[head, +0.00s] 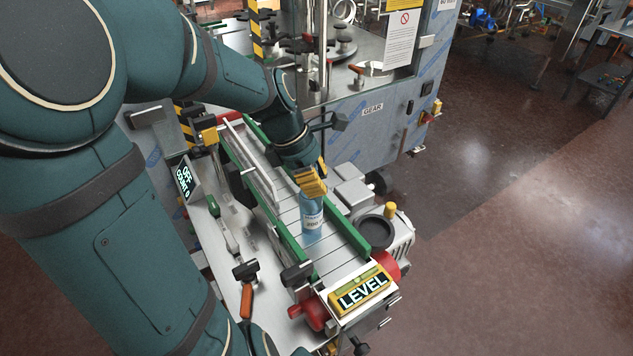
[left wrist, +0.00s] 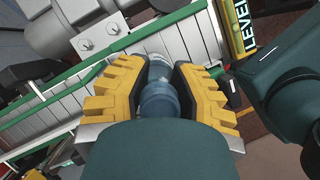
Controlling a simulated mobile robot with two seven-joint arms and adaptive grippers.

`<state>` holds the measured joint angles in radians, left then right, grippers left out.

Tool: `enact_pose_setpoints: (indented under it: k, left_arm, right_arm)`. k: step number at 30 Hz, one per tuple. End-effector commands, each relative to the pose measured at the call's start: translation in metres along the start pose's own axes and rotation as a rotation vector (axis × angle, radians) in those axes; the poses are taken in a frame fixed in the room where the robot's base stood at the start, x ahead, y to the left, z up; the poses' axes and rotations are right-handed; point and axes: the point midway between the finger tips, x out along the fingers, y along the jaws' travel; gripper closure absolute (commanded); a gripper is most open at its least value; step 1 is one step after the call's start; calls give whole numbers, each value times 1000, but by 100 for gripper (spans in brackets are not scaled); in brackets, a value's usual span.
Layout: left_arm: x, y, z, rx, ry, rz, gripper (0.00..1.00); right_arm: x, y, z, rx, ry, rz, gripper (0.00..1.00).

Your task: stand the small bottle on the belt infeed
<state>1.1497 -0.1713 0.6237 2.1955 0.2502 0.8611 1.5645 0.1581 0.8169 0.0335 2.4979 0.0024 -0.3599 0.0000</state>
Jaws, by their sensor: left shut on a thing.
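A small blue bottle with a white label (head: 312,216) is upright over the near end of the slatted conveyor belt (head: 345,262), between its green side rails. My left gripper (head: 312,184), with yellow fingers, comes down from above and is shut on the bottle's upper part. In the left wrist view the bottle (left wrist: 158,98) sits between the two finger pads of the gripper (left wrist: 158,90). I cannot tell whether the bottle's base touches the belt. My right gripper is not in view.
A sign reading LEVEL (head: 362,290) and red rollers stand at the belt's near end. A display (head: 184,180) and an orange-handled tool (head: 246,298) are left of the belt. The steel filler machine (head: 370,135) stands behind. Open floor lies to the right.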

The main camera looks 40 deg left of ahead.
Motion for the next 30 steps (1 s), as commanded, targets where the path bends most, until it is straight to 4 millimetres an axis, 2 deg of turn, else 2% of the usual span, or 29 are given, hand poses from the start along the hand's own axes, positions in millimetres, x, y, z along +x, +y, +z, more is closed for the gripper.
enact_pose_setpoints:
  k: [14,15,16,17,26,30]
  left_arm:
    - [9,0,-4,1,-1,1,100]
    - [8,0,-3,0,0,1,64]
    - [8,0,-3,0,0,1,53]
    - [8,0,-3,0,0,1,49]
    - [7,0,-3,0,0,1,49]
    - [-2,1,-2,0,1,4,49]
  right_arm:
    - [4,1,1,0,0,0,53]
    - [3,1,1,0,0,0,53]
    - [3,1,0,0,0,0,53]
    - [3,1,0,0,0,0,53]
    - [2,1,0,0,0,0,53]
    - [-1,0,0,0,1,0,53]
